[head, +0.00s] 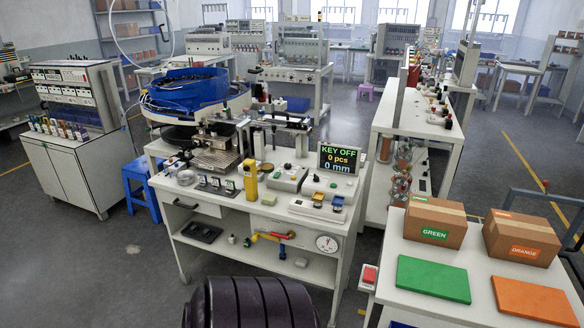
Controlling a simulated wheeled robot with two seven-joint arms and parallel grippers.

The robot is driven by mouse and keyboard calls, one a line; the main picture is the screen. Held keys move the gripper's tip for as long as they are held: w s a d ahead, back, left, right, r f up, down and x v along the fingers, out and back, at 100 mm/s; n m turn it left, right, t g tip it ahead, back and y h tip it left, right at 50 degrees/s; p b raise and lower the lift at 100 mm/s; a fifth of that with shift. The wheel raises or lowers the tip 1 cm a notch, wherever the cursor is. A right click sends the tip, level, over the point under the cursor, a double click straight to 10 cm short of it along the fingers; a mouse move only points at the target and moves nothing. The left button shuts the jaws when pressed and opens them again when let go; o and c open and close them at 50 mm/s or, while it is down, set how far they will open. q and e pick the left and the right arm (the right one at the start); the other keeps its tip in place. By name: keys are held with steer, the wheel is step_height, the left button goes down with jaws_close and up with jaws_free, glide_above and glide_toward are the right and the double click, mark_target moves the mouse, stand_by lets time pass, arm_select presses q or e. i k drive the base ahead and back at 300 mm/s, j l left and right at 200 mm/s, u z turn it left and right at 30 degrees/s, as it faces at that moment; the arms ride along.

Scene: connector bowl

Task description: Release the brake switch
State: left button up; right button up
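Neither gripper shows in the head view. I cannot tell which control is the brake switch. A grey control box with small knobs or buttons (288,178) sits on the workbench (270,211), left of the display. A lower panel with yellow and blue controls (318,208) lies at the bench's front right. A red switch on a white box (369,275) is at the left edge of the right table. The black display (339,159) reads KEY OFF, 0 pcs, 0 mm. A blue bowl feeder (190,88) stands at the back left of the bench.
A yellow post (250,180) stands on the bench's front. Cartons labelled GREEN (435,217) and ORANGE (522,235) stand on the right table. A blue stool (141,187) is left of the bench. Floor is clear at lower left.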

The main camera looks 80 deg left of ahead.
mark_target(370, 275)
steer(key=u, duration=1.8)
